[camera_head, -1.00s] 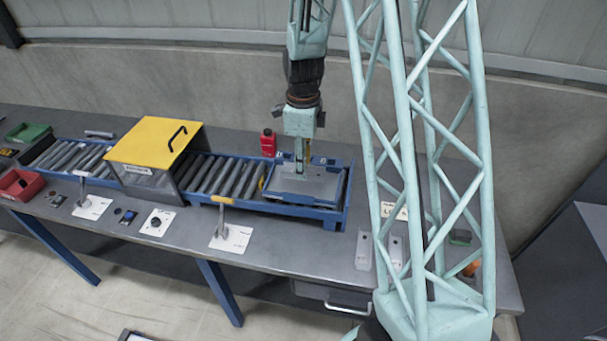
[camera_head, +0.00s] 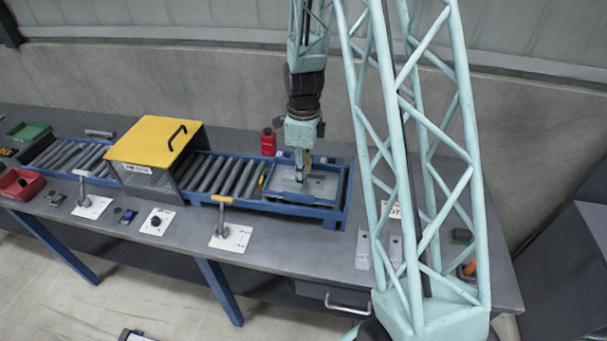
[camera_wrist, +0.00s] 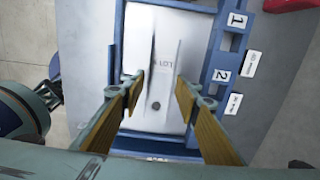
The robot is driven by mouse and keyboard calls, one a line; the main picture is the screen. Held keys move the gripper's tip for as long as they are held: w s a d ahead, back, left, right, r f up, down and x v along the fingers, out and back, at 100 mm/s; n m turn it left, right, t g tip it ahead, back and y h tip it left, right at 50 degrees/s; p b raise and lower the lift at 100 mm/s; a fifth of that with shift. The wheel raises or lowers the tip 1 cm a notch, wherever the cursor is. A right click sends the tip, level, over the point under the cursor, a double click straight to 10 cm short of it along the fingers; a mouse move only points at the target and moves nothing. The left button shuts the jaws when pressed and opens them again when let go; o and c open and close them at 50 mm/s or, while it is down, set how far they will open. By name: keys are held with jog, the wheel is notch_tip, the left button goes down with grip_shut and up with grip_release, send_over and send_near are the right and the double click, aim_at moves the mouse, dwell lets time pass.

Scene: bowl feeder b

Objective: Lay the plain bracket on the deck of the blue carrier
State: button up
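My gripper (camera_head: 300,181) points down over the blue carrier (camera_head: 335,213) at the right end of the roller line. In the wrist view its two tan-padded fingers (camera_wrist: 158,88) stand apart with nothing visible between their tips. Below them is a pale grey flat surface (camera_wrist: 140,45) with "LOT" lettering and a dark round spot, framed by the carrier's blue rails (camera_wrist: 217,60). Two thin dark streaks run along this surface. I cannot tell whether a plain bracket lies there or this is the bare deck. The contact height of the fingertips is unclear.
A yellow-topped box (camera_head: 155,142) straddles the rollers (camera_head: 220,175) left of the carrier. A red bottle (camera_head: 268,142) stands behind. Lever plates (camera_head: 231,237) line the table front. Two pale grey pieces (camera_head: 363,250) (camera_head: 395,251) lie right of the carrier, near my lattice arm.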

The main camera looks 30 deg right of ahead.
jog(key=shift+o, duration=1.4)
jog(key=shift+r, duration=0.15)
notch_tip(320, 180, up, 12)
dwell(0.5)
jog(key=shift+r, duration=0.15)
